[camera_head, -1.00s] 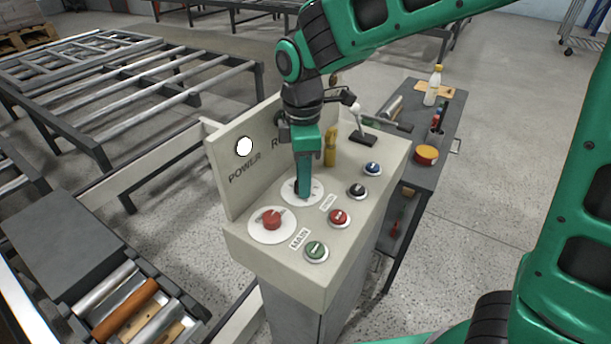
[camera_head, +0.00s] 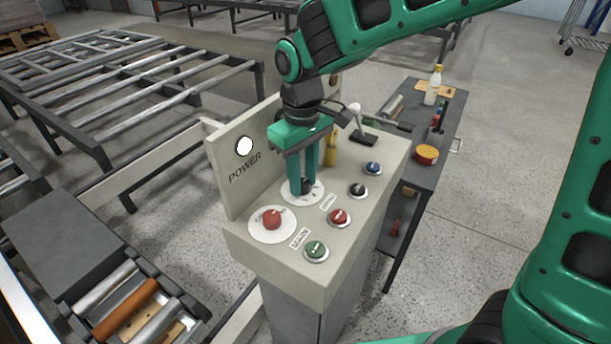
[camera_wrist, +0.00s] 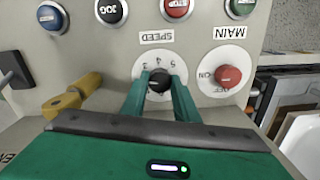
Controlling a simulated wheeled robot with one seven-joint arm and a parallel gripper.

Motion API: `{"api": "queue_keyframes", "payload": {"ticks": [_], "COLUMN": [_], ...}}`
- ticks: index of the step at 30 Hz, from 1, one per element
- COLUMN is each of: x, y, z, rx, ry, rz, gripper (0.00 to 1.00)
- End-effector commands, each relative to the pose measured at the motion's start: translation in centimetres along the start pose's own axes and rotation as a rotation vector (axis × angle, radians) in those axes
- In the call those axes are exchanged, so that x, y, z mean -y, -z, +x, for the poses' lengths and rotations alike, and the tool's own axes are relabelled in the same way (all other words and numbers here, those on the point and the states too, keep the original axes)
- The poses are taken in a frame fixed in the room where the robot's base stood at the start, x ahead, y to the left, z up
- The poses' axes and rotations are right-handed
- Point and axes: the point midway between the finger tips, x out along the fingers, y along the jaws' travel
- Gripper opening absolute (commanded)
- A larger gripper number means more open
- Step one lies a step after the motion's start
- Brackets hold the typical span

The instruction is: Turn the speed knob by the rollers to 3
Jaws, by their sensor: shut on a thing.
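The speed knob is a small black knob (camera_wrist: 158,80) on a round white dial (camera_wrist: 178,67). The dial carries the numbers 3, 4 and 5, upside down in the wrist view, beside a SPEED label (camera_wrist: 157,37). My gripper (camera_wrist: 160,88) points down with its two green fingers shut on the sides of the knob. I cannot tell for certain which number the knob points to. In the head view my gripper (camera_head: 303,187) stands over the white dial (camera_head: 290,196) and hides most of the knob.
A red knob (camera_head: 271,219) on the main dial sits close by. Green (camera_head: 316,251), red (camera_head: 339,217), black (camera_head: 357,190) and blue (camera_head: 373,168) buttons line the panel's edge. A yellow fitting (camera_head: 331,150) and a lever (camera_head: 357,117) stand behind. The POWER backplate (camera_head: 232,185) rises at the left.

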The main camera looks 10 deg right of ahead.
Motion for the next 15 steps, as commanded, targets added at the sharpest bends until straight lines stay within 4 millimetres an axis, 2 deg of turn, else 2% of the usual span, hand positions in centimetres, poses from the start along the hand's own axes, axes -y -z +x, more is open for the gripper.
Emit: {"api": "queue_keyframes", "payload": {"ticks": [15], "x": [0.01], "y": [0.42], "z": [-0.2], "rx": [-0.012], "ry": [0.002], "rz": [0.421], "gripper": [0.05]}}
